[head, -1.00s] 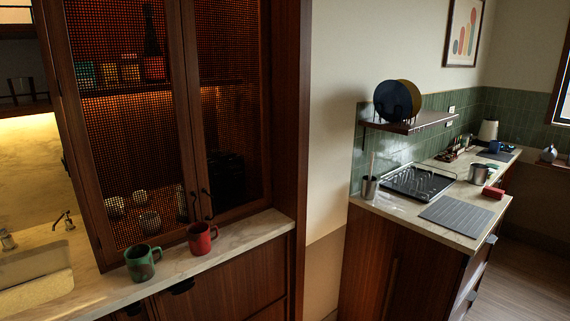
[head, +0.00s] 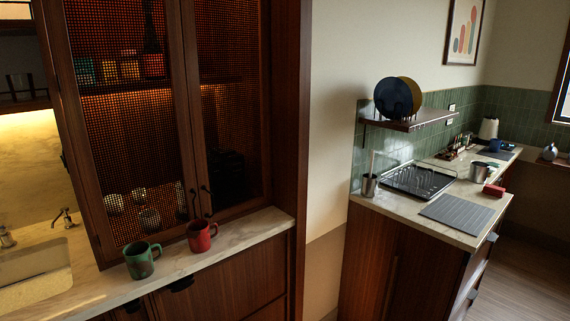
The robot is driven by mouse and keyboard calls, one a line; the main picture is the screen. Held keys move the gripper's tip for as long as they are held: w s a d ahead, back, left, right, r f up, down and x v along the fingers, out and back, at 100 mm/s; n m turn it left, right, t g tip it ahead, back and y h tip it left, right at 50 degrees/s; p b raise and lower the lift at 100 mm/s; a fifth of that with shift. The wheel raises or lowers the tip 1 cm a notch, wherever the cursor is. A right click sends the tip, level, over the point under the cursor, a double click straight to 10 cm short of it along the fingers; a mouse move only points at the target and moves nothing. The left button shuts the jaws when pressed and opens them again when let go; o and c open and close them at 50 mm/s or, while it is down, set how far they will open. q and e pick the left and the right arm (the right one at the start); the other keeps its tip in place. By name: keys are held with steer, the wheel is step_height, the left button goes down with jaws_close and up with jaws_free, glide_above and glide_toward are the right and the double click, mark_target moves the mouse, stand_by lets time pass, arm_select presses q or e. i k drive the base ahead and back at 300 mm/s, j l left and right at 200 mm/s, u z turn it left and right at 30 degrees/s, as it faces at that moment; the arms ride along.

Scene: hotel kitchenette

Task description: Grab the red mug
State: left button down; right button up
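The red mug (head: 200,237) stands upright on the marble counter (head: 258,231) at the left, in front of the mesh-door cabinet. Its handle points to the right. A green mug (head: 140,262) stands just to its left, apart from it. Neither of my grippers shows in the head view.
The cabinet (head: 135,110) with shut mesh doors rises right behind the mugs. A sink (head: 35,275) lies at the far left. Open floor shows at lower right.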

mark_target(203, 235)
steer(key=u, duration=1.3)
steer(key=i+l+z, duration=0.2)
steer(key=i, duration=0.3)
steer(key=l, duration=0.1)
